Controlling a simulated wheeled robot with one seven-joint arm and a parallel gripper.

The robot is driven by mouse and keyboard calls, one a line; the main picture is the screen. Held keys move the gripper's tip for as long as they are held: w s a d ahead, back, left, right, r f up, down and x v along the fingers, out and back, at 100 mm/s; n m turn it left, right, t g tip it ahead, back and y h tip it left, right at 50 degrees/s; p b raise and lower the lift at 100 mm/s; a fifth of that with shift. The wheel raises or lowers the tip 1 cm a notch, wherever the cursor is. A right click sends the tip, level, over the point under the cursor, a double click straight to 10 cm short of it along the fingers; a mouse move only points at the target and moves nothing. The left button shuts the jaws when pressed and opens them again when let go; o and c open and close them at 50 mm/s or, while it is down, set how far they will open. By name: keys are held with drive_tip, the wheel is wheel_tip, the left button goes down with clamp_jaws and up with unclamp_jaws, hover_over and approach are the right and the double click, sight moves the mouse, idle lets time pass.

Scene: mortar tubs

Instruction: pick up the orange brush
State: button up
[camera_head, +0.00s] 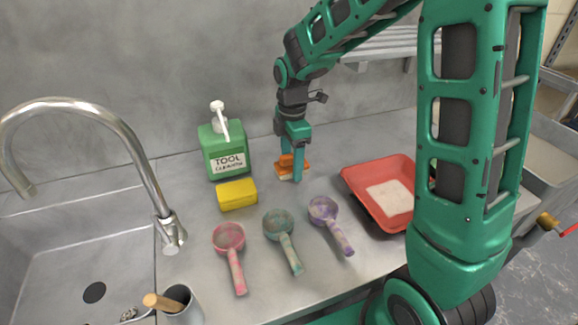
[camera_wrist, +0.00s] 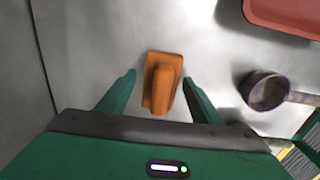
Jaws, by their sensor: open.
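The orange brush (camera_head: 283,165) rests on the grey counter near the back wall, with pale bristles showing at its lower edge. In the wrist view the brush (camera_wrist: 162,83) lies between and slightly beyond the two fingertips. My gripper (camera_head: 296,178) is at the brush in the head view, with its fingers pointing down and partly covering it. In the wrist view my gripper (camera_wrist: 160,80) is open, with a visible gap between each finger and the brush. Whether the fingertips touch the counter cannot be told.
Left of the brush are a green soap bottle (camera_head: 224,148) and a yellow sponge (camera_head: 237,195). In front lie pink (camera_head: 229,236), teal (camera_head: 278,223) and purple (camera_head: 323,209) scoops. A red tray (camera_head: 363,190) is to the right. A sink (camera_head: 60,260) and tap (camera_head: 120,125) are at left.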

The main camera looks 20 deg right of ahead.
sight(290, 156)
drive_tip(key=shift+f, duration=0.1)
drive_tip(key=shift+c, duration=0.6)
drive_tip(key=c, duration=1)
drive_tip(key=shift+r, duration=0.6)
drive_tip(key=r, duration=0.3)
drive_tip(key=shift+s+a+r, duration=0.25)
drive_tip(key=shift+a+r, duration=0.05)
drive_tip(key=shift+a, duration=0.1)
drive_tip(key=s+a+r, duration=0.6)
drive_tip(key=s+a, duration=0.1)
drive_tip(key=a, duration=0.1)
drive_tip(key=shift+r, duration=0.15)
drive_tip(key=shift+a, duration=0.1)
